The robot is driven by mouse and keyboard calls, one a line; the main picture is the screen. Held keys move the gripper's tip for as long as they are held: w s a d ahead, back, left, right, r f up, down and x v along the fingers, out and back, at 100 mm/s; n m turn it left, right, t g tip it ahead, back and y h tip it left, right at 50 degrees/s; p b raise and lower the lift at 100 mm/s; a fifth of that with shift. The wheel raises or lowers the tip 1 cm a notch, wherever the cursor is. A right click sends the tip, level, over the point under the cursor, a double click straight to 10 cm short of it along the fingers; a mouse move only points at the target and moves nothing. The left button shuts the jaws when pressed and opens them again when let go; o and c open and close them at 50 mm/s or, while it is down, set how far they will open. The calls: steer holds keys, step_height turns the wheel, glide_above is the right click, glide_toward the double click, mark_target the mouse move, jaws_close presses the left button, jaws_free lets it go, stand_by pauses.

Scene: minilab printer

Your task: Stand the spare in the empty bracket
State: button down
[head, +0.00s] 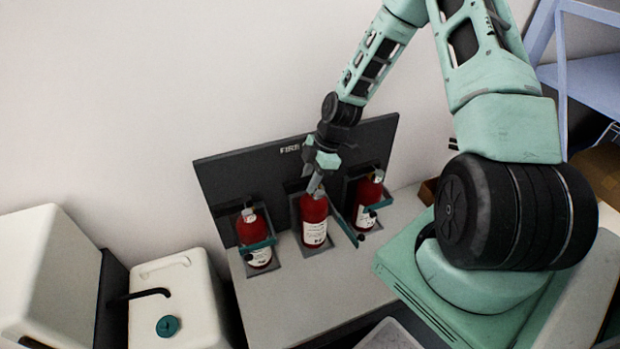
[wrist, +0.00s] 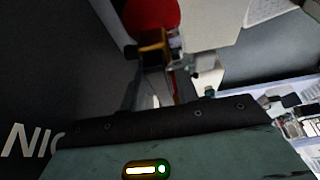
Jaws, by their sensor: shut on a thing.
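The spare, a red fire extinguisher with a white label (head: 313,213), is upright at the middle bracket (head: 326,250) of the dark board. My gripper (head: 316,184) is shut on its top from above. Its base is over or on the bracket's grey plate; I cannot tell whether it touches. A teal strap (head: 344,229) sticks out toward the front at the bracket's right side, not across the bottle. In the wrist view, a red rounded part (wrist: 152,14) and a brass-coloured fitting (wrist: 153,46) show just beyond the fingers (wrist: 160,85).
A red extinguisher (head: 252,229) stands at left behind a teal strap, and another (head: 368,193) stands at right, close beside the spare. The dark board (head: 232,172) rises behind. A white container (head: 172,300) stands at lower left. The counter front (head: 290,305) is clear.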

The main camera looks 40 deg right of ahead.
steer(key=shift+f+b, duration=0.3)
steer(key=shift+f, duration=0.1)
steer(key=c, duration=1)
jaws_free()
steer(key=shift+c, duration=0.2)
steer(key=shift+o, duration=0.4)
steer(key=shift+f, duration=0.1)
steer(key=p+v, duration=0.3)
steer(key=v, duration=1.4)
steer(key=shift+d+r, duration=0.15)
steer(key=shift+r, duration=0.15)
steer(key=s+a+r+m+g+h+p, duration=0.1)
steer(key=s+a+r+p, duration=0.25)
steer(key=a+r, duration=0.4)
steer(key=s+a+r+m+h+p, duration=0.15)
steer(key=s+a+r, duration=0.3)
steer(key=a, duration=0.55)
steer(key=s+a+r+m+g+h+p, duration=0.1)
steer(key=s+a+r+m+p, duration=0.15)
steer(key=s+a+r, duration=0.45)
steer(key=s+a+r+m+p, duration=0.2)
steer(key=s+a+r+p, duration=0.1)
steer(key=s+a, duration=0.3)
steer(key=shift+s+r+t+p, duration=0.4)
steer(key=shift+s, duration=0.4)
